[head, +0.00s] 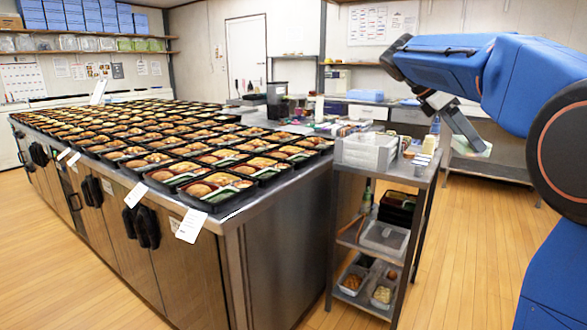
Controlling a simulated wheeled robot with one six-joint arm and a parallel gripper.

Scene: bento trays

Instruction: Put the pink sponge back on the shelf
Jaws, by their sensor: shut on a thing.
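My gripper (468,138) hangs at the upper right, pointing down and to the right, above the floor beyond the small metal cart. It is shut, with a small pale thing (487,149) at its fingertips. This thing is too small and partly hidden to tell whether it is the pink sponge. I make out no clearly pink sponge elsewhere. Shelves show on the metal cart (347,238) and on the left wall (75,52). The pictures do not show which shelf is meant.
A long counter (270,235) is covered with rows of black bento trays (206,188). The cart carries a clear box (366,152) and bottles on top, with tubs (384,238) below. A back bench (500,168) stands behind my gripper. Wooden floor is free at right.

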